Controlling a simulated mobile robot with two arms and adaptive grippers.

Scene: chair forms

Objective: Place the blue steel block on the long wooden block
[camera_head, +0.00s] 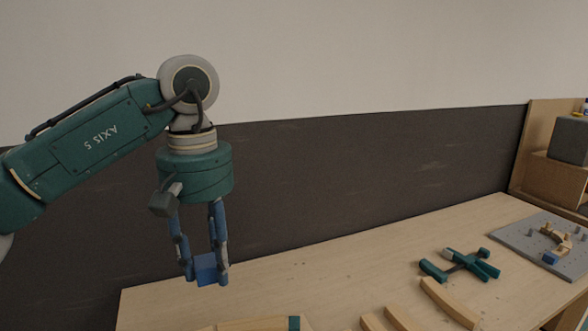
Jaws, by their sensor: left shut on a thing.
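My left gripper (205,277) points down from the raised left arm, with its fingers shut on the blue steel block (207,266). The block hangs between the fingertips, in front of the dark wall panel and near the table's back left part. A long wooden block (250,325) with a dark green band lies at the bottom edge, partly cut off by the frame. It is below and to the right of the gripper, apart from the blue block. I cannot tell for sure that this is the task's long wooden block. My right gripper is not in view.
Curved wooden pieces (450,303) lie at the front. A green clamp-like tool (460,264) lies behind them. At the right, a grey board (514,236) bears small wooden pieces and a blue piece. A wooden shelf (552,177) holds a grey box. The table's middle is clear.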

